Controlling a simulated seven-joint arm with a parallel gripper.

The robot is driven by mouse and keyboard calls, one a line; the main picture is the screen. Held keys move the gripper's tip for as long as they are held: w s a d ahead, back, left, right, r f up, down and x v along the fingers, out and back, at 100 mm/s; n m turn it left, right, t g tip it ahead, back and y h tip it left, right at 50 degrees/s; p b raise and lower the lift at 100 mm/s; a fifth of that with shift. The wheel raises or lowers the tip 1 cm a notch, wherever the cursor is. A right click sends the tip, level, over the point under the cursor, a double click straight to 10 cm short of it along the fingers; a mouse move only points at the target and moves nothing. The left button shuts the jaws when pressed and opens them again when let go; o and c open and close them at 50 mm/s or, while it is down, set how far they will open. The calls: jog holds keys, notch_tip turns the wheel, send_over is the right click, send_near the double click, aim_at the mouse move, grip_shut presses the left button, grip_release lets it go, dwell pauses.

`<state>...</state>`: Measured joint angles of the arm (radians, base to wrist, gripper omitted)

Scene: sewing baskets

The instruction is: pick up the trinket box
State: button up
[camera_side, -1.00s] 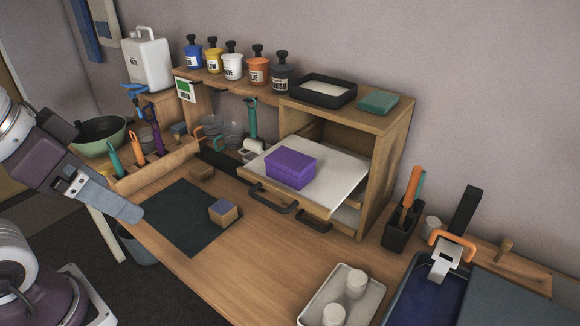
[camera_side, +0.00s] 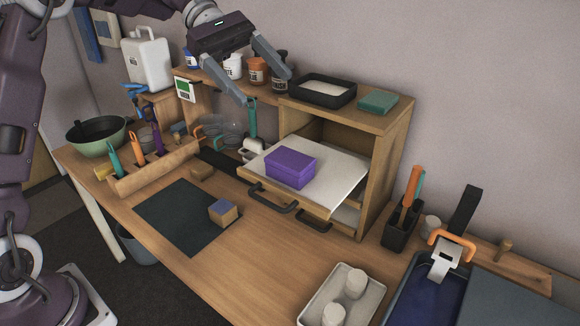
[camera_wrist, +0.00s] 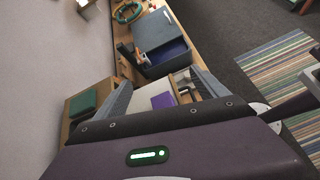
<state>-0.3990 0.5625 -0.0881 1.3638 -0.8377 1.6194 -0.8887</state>
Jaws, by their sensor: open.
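The trinket box, which I take to be the purple lidded box (camera_side: 291,167), sits closed on a pale panel (camera_side: 335,163) pulled out from the wooden cabinet. It also shows in the wrist view (camera_wrist: 163,101), between my fingers and partly cut off by my gripper body. My gripper (camera_side: 266,88) is open and empty. In the side view it appears above and to the left of the box, in front of the shelf of jars, well apart from the box.
A black tray (camera_side: 322,91) and a teal box (camera_side: 377,102) stand on the cabinet top (camera_side: 387,119). Several labelled jars (camera_side: 257,72) line the shelf behind my gripper. Dark handles (camera_side: 272,198) jut out below the panel. The desk front around the dark mat (camera_side: 180,222) is mostly clear.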

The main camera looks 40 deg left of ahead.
jog(key=w+a+f+n+h, duration=0.2)
jog(key=w+a, duration=0.1)
jog(key=w, duration=0.1)
send_near(286, 156)
jog(key=shift+n+h, duration=0.3)
jog(key=shift+n, duration=0.1)
jog(key=d, duration=0.1)
jog(key=d+f, duration=0.2)
jog(key=shift+s+d+f, duration=0.25)
jog(key=x, duration=0.7)
jog(key=shift+w+d+r, duration=0.15)
jog(key=shift+w+r, duration=0.05)
jog(key=c, duration=1.5)
